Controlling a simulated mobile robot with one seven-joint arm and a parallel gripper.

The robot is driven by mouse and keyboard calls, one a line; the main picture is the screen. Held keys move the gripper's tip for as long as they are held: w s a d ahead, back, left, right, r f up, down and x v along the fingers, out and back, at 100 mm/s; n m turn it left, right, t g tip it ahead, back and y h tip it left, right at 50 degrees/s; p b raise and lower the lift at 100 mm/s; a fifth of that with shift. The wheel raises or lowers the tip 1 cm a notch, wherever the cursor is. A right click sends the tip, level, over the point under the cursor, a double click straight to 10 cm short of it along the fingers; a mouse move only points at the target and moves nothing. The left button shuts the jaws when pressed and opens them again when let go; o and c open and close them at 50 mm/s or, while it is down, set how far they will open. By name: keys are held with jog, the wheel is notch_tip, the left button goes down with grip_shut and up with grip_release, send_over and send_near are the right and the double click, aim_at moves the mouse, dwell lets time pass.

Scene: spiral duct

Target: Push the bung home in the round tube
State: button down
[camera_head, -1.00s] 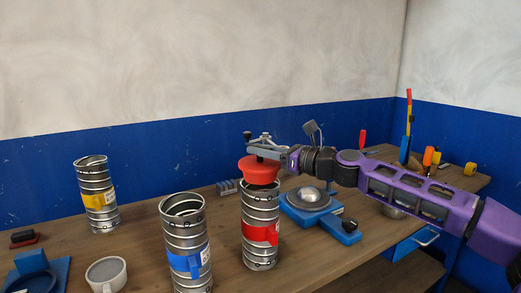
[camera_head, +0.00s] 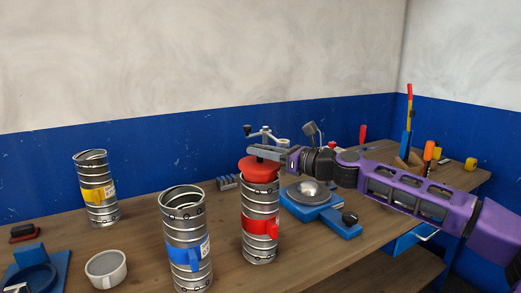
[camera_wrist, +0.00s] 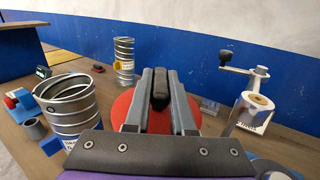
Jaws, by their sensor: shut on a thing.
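The red bung (camera_head: 258,168) sits in the top of the round metal tube with the red label (camera_head: 260,226), its wide red rim at the tube's mouth. My gripper (camera_head: 262,152) is shut on the dark upright grip (camera_wrist: 159,90) of the bung. The bung's red disc (camera_wrist: 122,108) shows on both sides of my fingers in the wrist view. The tube below it is hidden in that view. Whether the rim touches the tube's edge all round cannot be told.
An open tube with a blue label (camera_head: 186,235) stands close at left. One with a yellow label (camera_head: 97,190) stands farther back. A blue device with a metal dome (camera_head: 310,194) is right of the red-label tube.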

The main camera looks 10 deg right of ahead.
jog(key=shift+f+b, duration=0.55)
jog(key=shift+f, duration=0.7)
jog(key=c, duration=0.7)
grip_release()
jog(key=v, duration=1.7)
jog(key=shift+s+d+p, duration=0.1)
jog(key=shift+d+p, duration=0.1)
jog(key=shift+p, duration=0.2)
